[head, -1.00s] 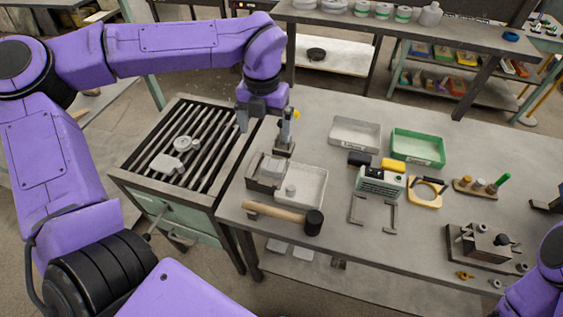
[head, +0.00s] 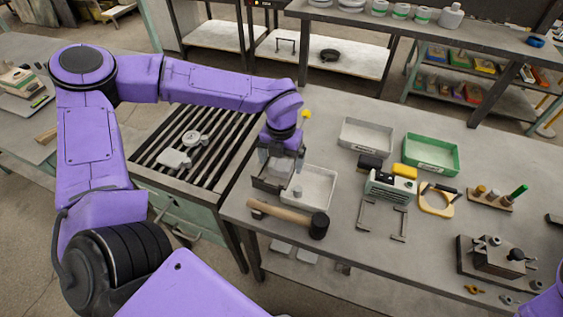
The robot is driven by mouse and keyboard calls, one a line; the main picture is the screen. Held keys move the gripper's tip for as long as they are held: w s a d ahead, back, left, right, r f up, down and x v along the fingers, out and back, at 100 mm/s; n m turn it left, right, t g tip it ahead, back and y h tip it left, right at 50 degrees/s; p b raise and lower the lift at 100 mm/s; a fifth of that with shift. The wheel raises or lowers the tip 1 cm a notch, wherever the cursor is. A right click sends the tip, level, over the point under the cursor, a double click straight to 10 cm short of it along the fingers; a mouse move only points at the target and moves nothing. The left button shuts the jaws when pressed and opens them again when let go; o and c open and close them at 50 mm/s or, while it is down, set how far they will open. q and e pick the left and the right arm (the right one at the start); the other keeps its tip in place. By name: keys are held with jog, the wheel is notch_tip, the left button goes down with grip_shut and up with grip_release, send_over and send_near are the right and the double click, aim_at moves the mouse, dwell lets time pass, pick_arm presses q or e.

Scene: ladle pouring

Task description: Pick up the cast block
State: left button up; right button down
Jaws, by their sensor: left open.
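A dark open box (head: 262,184) stands at the left end of the grey workbench. The pale grey block that showed on it earlier, which may be the cast block, is now mostly hidden behind my left gripper. My left gripper (head: 281,163) points down directly over this box, its fingers apart. I cannot tell whether the fingers are around the block or just above it. Two pale grey metal pieces, a rounded one (head: 193,140) and a blocky one (head: 174,159), lie on the slatted rack to the left. My right gripper is out of view.
A pale tray (head: 322,182) adjoins the box on the right, and a wooden mallet (head: 285,214) lies in front. A grey tray (head: 366,136) and a green tray (head: 432,152) stand behind. A yellow-and-black tool and a dark fixture (head: 492,255) lie farther right.

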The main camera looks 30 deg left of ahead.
pick_arm(q)
jog(key=c, duration=1.3)
